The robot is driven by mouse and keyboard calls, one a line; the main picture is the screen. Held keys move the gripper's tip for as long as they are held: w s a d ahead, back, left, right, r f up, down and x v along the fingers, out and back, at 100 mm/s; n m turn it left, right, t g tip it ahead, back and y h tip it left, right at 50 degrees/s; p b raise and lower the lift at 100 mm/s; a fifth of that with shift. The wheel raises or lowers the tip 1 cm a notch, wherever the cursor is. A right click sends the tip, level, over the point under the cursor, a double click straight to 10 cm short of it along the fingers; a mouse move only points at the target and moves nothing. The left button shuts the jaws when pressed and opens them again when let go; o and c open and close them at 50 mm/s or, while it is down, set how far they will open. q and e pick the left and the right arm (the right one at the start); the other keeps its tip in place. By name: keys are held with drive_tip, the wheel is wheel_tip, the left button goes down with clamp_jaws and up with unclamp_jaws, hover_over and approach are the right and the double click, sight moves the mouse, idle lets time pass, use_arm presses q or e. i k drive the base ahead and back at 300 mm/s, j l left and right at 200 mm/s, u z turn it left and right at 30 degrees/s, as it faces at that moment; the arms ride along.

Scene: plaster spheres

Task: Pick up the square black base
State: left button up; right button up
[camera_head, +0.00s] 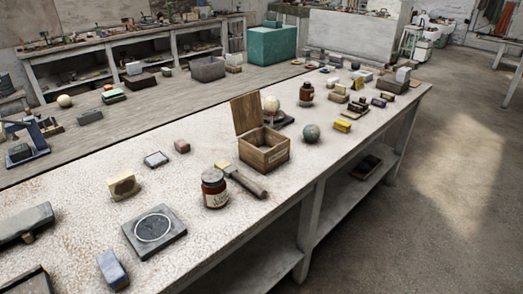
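A flat, square, dark grey to black slab (154,231) with a pale ring on its top lies on the speckled worktable, at the lower left of the head view. It lies flat and nothing stands on it. A second dark base (287,119) shows partly behind the wooden box, with a pale sphere (271,104) at it; its full shape is hidden. I cannot tell for sure which of the two is the named base. Neither of my grippers is in view.
A blue block (112,269) lies just in front of the slab, and a yellowish block (123,187) behind it. A brown jar (214,189), a wooden-handled tool (243,181) and an open wooden box (264,150) stand to the right. Bare tabletop surrounds the slab.

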sight(22, 151)
drive_tip(key=i, duration=0.5)
drive_tip(key=k, duration=0.5)
drive_tip(key=u, duration=1.75)
drive_tip(key=i+l, duration=0.15)
drive_tip(key=l, duration=0.15)
drive_tip(key=i+l, duration=0.15)
drive_tip(key=l, duration=0.15)
drive_tip(key=k+j, duration=0.1)
drive_tip(key=j, duration=0.65)
drive_tip(key=k+j+z, duration=0.1)
drive_tip(key=j, duration=0.3)
drive_tip(key=k+j, duration=0.15)
drive_tip(key=j, duration=0.2)
